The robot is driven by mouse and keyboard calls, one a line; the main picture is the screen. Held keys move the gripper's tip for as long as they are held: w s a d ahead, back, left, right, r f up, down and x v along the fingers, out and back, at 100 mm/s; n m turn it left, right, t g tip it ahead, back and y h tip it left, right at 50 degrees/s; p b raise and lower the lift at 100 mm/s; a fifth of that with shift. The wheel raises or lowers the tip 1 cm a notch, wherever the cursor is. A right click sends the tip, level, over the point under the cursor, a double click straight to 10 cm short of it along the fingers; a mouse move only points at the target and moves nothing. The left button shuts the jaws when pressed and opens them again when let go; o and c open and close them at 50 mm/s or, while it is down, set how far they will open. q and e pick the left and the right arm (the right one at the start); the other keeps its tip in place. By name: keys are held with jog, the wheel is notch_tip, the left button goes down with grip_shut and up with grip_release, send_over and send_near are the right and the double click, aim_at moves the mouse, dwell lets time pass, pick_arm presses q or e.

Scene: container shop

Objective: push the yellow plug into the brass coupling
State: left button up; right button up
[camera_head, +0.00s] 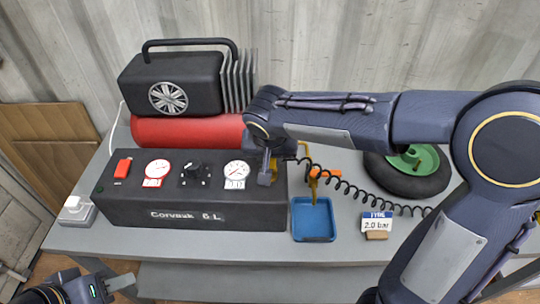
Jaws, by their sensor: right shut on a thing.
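My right gripper (266,178) points down at the right end of the black compressor panel (130,205). It is shut on the yellow plug (273,168), of which only a small yellow-brown part shows beside the fingers. A black coiled hose (345,187) runs from the gripper to the right. I cannot make out the brass coupling; the gripper and wrist cover that end of the panel. I cannot tell whether the plug touches it. My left gripper (108,286) is low at the bottom left, in front of the table, away from the plug; its opening is unclear.
The panel carries a red switch (123,168), two gauges and a black knob (194,171). Behind are a red tank (180,131) and black motor (180,85). A blue tray (314,220), a "2.0 bar" card (377,222) and a green-hubbed wheel (410,160) stand right.

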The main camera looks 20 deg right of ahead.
jog(key=shift+b, duration=0.5)
dwell(1.5)
jog(key=shift+f+b, duration=0.6)
jog(key=o, duration=1)
jog(key=v, duration=0.8)
jog(key=shift+s+d+f, duration=0.1)
